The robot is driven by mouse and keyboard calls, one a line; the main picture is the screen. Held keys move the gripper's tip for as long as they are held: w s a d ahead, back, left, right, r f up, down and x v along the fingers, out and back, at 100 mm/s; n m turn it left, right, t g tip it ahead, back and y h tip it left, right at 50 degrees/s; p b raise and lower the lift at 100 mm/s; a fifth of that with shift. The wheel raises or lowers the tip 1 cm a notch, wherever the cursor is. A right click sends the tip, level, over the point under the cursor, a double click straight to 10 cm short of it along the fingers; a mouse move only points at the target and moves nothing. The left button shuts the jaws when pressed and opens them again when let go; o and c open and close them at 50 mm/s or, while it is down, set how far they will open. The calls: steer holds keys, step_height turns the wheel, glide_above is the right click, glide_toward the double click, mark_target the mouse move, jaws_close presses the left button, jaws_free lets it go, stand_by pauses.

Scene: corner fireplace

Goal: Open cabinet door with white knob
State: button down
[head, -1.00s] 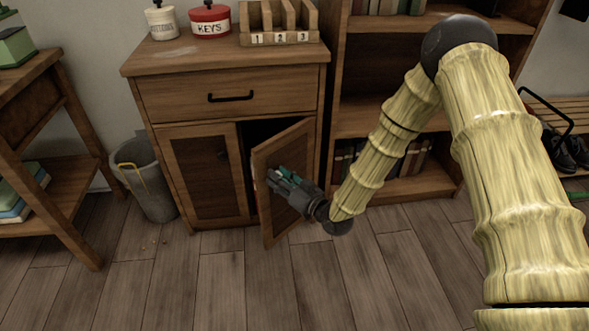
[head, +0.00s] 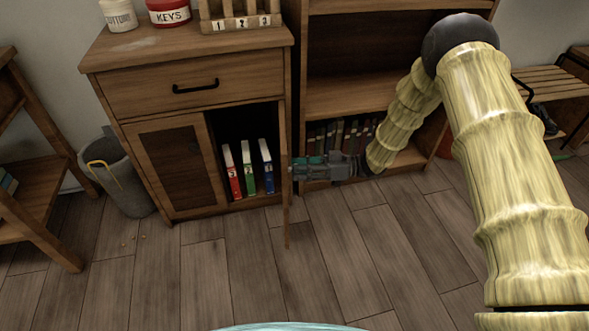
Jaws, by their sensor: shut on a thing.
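The wooden cabinet (head: 118,80) has one drawer above two doors. Its right door (head: 287,205) is swung wide open and shows almost edge-on, jutting toward me. My gripper (head: 296,168) is at the outer face of this door, on its right side, shut on what appears to be the knob. The white knob itself is hidden by the jaws. The left door (head: 172,165) is closed. The open compartment shows a red book (head: 232,174), a green-marked book (head: 248,172) and a blue book (head: 266,168) standing upright.
A bookshelf (head: 350,95) stands to the right, close behind my gripper. A grey bin (head: 125,182) stands left of the cabinet, and a wooden table (head: 38,215) is at far left. The wooden floor (head: 205,275) in front is clear.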

steer(key=shift+w+d+n+g+h, duration=0.15)
steer(key=shift+w+d+n+g, duration=0.15)
steer(key=shift+d+n+g, duration=0.25)
steer(key=shift+w+d+n+g+h, duration=0.1)
steer(key=shift+w+d+n+g, duration=0.2)
steer(key=shift+d+g, duration=0.45)
steer(key=shift+w+d+n+g+h, duration=0.15)
steer(key=shift+w+d+n+g, duration=0.15)
steer(key=shift+d+n+g, duration=0.35)
steer(key=shift+d, duration=0.15)
steer(key=c, duration=1.1)
jaws_free()
steer(key=v, duration=1.2)
